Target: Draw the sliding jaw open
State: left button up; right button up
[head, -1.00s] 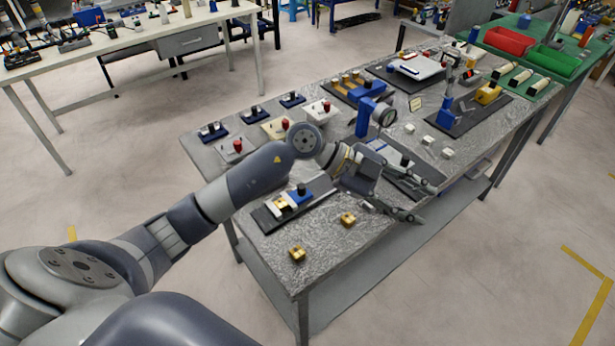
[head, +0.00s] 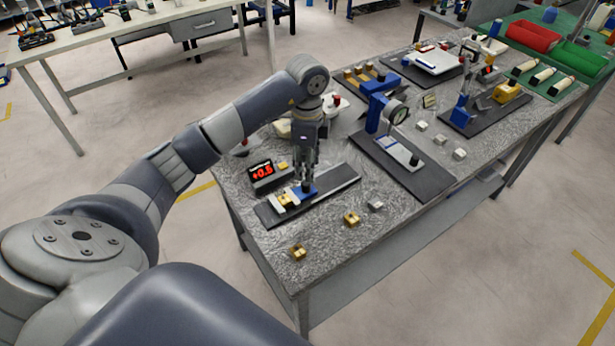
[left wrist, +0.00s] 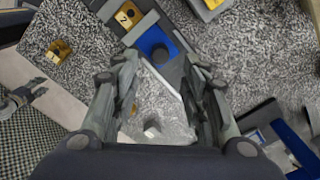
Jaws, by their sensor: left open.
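The sliding jaw is a blue block (head: 306,191) with a dark round knob, on a dark rail (head: 335,182) near the table's front left. A gold block (head: 284,199) sits by the white fixed jaw beside it. My left gripper (head: 305,184) points down over the blue jaw, its fingers hiding part of it. In the left wrist view the fingers (left wrist: 158,88) stand apart, open, with the blue jaw (left wrist: 155,43) seen beyond them; contact cannot be told. The gold block there is marked 2 (left wrist: 127,15). A dark claw shape, possibly my right gripper (left wrist: 22,97), shows at the left edge.
A display (head: 263,172) reading +0.5 stands behind the rail. Loose gold blocks (head: 298,252) (head: 351,218) and a small grey block (head: 375,205) lie in front. A blue dial gauge stand (head: 376,108) is to the right.

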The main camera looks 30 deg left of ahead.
aim_at(302, 190)
pick_arm(q)
jog(key=shift+f+p, duration=0.55)
jog(key=shift+f, duration=2.65)
jog(key=shift+c, duration=0.2)
grip_shut()
